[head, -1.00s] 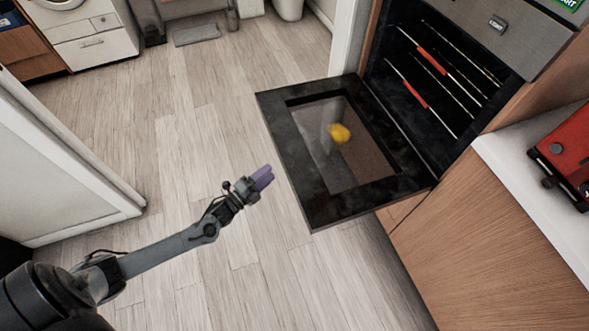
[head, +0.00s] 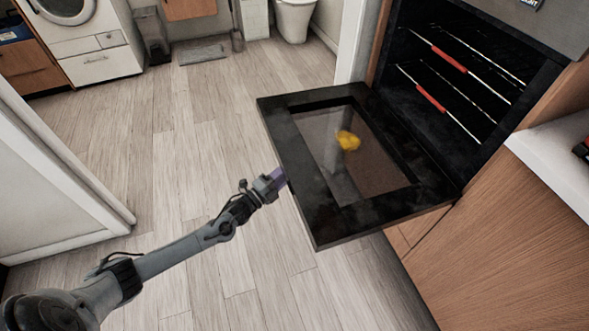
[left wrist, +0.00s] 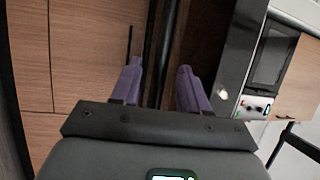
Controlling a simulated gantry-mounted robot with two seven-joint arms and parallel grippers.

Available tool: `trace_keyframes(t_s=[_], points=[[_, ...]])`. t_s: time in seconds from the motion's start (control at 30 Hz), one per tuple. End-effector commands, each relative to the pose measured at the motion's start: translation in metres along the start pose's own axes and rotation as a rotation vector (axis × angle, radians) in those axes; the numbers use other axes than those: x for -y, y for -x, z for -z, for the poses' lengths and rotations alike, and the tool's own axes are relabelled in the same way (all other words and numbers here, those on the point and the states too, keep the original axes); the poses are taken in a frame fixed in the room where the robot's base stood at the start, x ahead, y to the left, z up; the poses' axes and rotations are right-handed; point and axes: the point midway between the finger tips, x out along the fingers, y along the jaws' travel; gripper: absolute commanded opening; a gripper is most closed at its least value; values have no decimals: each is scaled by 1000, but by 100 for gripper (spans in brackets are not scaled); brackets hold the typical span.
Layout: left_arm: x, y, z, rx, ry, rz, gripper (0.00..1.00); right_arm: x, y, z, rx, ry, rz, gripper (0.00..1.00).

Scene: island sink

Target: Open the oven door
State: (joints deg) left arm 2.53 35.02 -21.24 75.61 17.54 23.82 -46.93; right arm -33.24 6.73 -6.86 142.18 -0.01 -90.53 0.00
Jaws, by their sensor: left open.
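The oven (head: 450,75) is at the upper right in the head view, with its dark cavity showing. Its black oven door (head: 365,215) is swung down and lies roughly flat, with a glass window in the middle. My left gripper (head: 281,179) is at the left outer edge of the door, its purple fingertips close to or partly behind that edge. In the left wrist view the two purple fingers (left wrist: 157,80) are spread apart, with a dark bar-like edge running between them. I cannot tell whether they touch it. My right gripper is not in view.
Wire racks (head: 430,88) with red front strips are inside the oven. A yellow object (head: 348,140) shows at the door's window. A wooden cabinet with a white counter (head: 560,160) stands at the right. The wooden floor (head: 190,140) left of the door is clear.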

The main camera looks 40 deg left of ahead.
Motion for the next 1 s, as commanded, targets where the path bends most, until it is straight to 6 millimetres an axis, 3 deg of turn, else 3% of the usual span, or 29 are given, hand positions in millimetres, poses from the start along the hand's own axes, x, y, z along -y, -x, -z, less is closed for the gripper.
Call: trace_keyframes(t_s=[0.3, 0.73, 0.77, 1.0], points=[[-2, -39, 0, 0, 0, 1, 44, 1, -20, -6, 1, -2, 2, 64], [0, -47, 0, 0, 1, -1, 44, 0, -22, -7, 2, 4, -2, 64], [0, -47, 0, 0, 1, -1, 43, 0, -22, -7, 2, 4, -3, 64], [0, -47, 0, 0, 1, -1, 6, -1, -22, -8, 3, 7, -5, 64]])
